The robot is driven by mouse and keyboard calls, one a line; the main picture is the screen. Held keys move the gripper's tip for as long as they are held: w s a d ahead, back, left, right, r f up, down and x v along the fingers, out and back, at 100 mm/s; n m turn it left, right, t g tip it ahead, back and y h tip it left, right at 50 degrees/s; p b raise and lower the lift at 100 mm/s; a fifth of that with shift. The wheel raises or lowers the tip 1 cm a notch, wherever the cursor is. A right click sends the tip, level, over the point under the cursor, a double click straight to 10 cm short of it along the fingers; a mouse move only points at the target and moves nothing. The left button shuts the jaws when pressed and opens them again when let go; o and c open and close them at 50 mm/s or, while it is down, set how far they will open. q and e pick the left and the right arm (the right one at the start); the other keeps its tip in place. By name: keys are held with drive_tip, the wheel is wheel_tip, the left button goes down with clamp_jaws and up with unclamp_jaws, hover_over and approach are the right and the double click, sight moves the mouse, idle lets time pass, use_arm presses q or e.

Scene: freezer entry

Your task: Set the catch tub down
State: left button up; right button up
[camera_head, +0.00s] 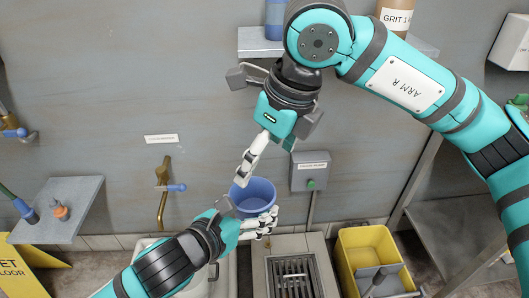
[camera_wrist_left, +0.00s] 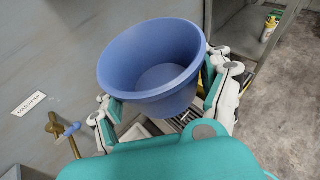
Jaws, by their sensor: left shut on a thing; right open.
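The catch tub (camera_head: 258,192) is a round blue bucket held in the air in front of the wall. My left gripper (camera_head: 250,217) is shut on it, and in the left wrist view one finger lies on each side of the tub (camera_wrist_left: 150,60). The tub looks empty in that view, its inner floor bare. My right gripper (camera_head: 257,155) is open just above the tub in the head view, a white finger pointing down toward its rim. I cannot tell whether that finger touches the rim. The right gripper's other finger is mostly hidden.
A floor drain grate (camera_head: 291,276) lies below the tub, with a yellow bucket (camera_head: 367,250) to its right. A brass tap (camera_head: 163,195) and a grey box with a green button (camera_head: 310,171) are on the wall. A small grey shelf (camera_head: 62,210) is at left.

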approach(250, 192)
drive_tip(key=f, duration=0.1)
drive_tip(key=s+a+f, duration=0.1)
drive_tip(key=f, duration=0.1)
drive_tip(key=s+a+f, duration=0.1)
drive_tip(key=f, duration=0.1)
drive_tip(key=shift+s+f, duration=0.1)
drive_tip(key=shift+f, duration=0.05)
drive_tip(key=shift+c, duration=0.6)
drive_tip(key=shift+a, duration=0.1)
drive_tip(key=c, duration=0.7)
use_arm(q)
drive_tip(key=o, duration=0.9)
